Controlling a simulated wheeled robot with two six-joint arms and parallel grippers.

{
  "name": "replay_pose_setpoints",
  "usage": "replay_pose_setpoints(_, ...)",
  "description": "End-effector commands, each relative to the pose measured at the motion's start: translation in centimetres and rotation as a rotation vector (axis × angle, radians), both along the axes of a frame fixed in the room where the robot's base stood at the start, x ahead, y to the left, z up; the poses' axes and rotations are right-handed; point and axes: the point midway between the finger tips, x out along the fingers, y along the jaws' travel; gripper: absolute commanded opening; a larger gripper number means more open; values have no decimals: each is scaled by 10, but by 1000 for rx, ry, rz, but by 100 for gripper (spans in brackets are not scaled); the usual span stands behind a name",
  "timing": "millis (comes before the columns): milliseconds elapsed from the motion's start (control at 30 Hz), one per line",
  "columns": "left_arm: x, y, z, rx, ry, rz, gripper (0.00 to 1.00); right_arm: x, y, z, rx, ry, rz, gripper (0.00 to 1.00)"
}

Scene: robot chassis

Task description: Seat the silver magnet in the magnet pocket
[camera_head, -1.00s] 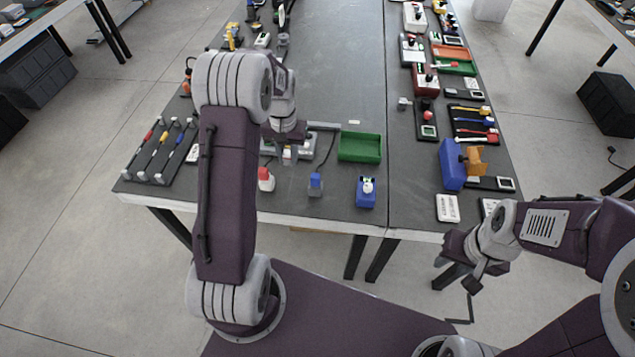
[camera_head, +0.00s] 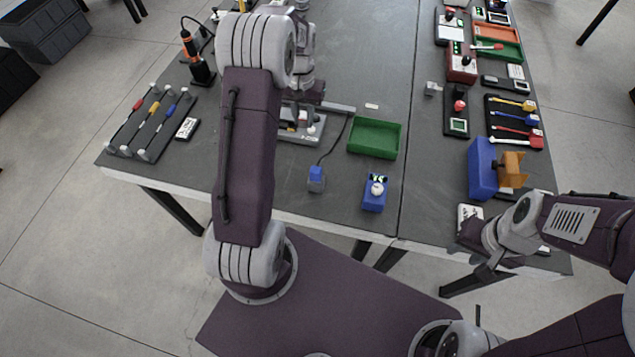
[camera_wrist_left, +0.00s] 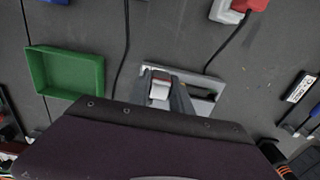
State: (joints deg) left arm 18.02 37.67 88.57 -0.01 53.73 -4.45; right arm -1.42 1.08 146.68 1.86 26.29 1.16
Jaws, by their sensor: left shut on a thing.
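My left gripper (camera_wrist_left: 160,90) is shut on a small silver block with a red edge, which looks like the silver magnet (camera_wrist_left: 160,87). The block sits between the fingertips over a light grey fixture plate (camera_wrist_left: 208,81), at the plate's left part. I cannot tell whether the block touches the plate. The magnet pocket cannot be made out. In the head view the grey fixture also shows (camera_head: 297,136), partly hidden behind my left arm. My right gripper (camera_head: 485,267) is near the front edge of the table at right; its jaws are too unclear to judge.
A green tray (camera_head: 375,139) stands right of the fixture. A blue plug-like item (camera_head: 316,178) on a cable and a blue box with a white knob (camera_head: 375,192) are in front. A blue block (camera_head: 481,168) stands at right.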

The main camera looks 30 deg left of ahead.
Motion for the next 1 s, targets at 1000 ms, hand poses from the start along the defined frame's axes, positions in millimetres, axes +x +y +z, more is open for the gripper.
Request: replay_pose_setpoints(1000,-110,-37,-108,0,1,0,0,0,0,-14,0,0,0,36)
